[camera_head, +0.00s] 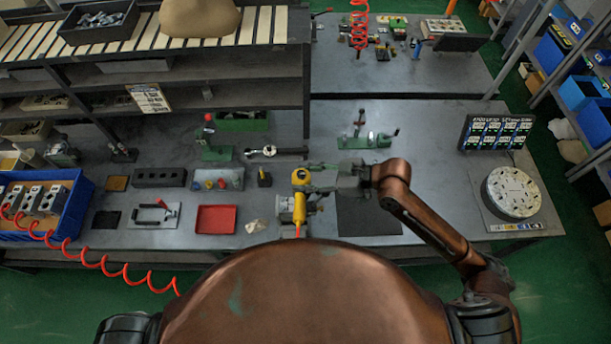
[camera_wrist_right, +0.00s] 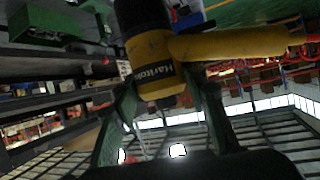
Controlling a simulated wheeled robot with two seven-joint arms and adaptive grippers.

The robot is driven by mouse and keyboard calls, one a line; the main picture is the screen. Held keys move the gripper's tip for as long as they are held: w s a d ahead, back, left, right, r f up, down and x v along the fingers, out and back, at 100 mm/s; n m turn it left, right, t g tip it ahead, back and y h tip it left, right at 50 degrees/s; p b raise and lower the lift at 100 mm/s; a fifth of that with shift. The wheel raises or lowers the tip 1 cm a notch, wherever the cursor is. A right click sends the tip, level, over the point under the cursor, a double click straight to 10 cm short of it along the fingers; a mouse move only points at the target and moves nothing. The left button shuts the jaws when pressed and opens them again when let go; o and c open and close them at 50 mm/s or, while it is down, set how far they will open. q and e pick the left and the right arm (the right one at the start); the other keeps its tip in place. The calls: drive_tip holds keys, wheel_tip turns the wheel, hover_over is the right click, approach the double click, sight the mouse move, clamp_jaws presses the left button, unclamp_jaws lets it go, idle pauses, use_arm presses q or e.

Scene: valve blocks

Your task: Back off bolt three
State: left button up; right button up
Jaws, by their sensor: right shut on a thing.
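My right gripper (camera_head: 318,178) is shut on a yellow power tool (camera_head: 300,200). The tool also fills the upper middle of the right wrist view (camera_wrist_right: 158,68), with a dark upper part and a yellow arm to the right. Both greenish fingers lie on either side of its body. In the head view the tool is over the front middle of the bench, with its red hose at the lower end. A grey metal piece (camera_head: 284,216) shows just left of the tool; contact is unclear. Bolt three cannot be made out. My left gripper is out of view.
A red tray (camera_head: 216,220), a clamp on a white plate (camera_head: 154,216) and a blue crate of metal blocks (camera_head: 77,208) are to the left. A dark mat (camera_head: 368,217) lies right of the tool. A round pale fixture (camera_head: 512,192) is far right.

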drive_tip(key=shift+r, duration=0.3)
drive_tip(key=shift+f+b, duration=1.6)
drive_tip(key=shift+f, duration=0.85)
drive_tip(key=shift+w+f+b, duration=0.1)
drive_tip(key=shift+f+b, duration=0.45)
drive_tip(key=shift+f, duration=0.35)
drive_tip(key=shift+r, duration=0.1)
drive_tip(key=shift+s+f, duration=0.2)
drive_tip(key=shift+f, duration=0.35)
idle(1.9)
